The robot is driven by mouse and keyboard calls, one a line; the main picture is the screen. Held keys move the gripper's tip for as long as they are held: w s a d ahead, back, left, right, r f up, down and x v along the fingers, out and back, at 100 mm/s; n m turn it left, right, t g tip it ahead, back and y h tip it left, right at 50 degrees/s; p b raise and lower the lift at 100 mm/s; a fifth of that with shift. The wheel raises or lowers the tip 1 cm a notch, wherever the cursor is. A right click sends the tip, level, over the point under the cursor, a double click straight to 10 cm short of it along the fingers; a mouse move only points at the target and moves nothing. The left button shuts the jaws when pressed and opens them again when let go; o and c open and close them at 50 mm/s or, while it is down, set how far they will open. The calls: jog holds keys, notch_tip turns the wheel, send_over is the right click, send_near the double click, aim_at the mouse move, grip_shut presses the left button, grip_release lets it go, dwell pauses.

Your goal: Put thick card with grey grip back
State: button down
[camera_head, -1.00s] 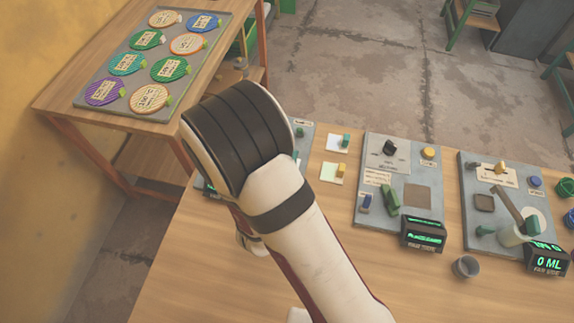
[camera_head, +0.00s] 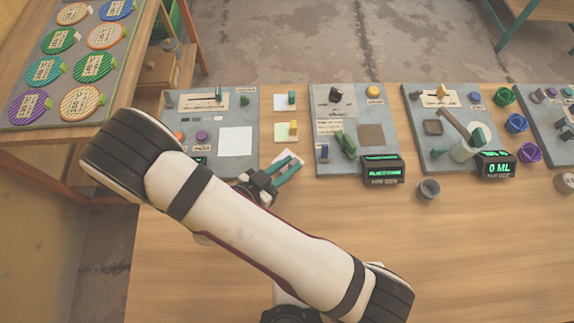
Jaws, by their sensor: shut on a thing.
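My gripper (camera_head: 285,167) is low over the table, just below the column of small cards, with its two teal fingers pointing up and right. A pale pinkish card (camera_head: 285,154) shows at and between the fingertips, and my gripper is shut on it. Its grip is hidden by the fingers, so I cannot tell its colour. Whether the card touches the table is unclear. Above it lie a white card with a green grip (camera_head: 281,102) and a pale yellow card with a yellow grip (camera_head: 281,132), in line with the held card.
A grey panel (camera_head: 250,104) with a white square lies left of the cards. Another panel (camera_head: 319,107) with a green lever and lit display stands right.

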jog(key=shift+f, duration=0.65)
jog(key=shift+f, duration=0.15)
jog(key=c, duration=0.8)
grip_release()
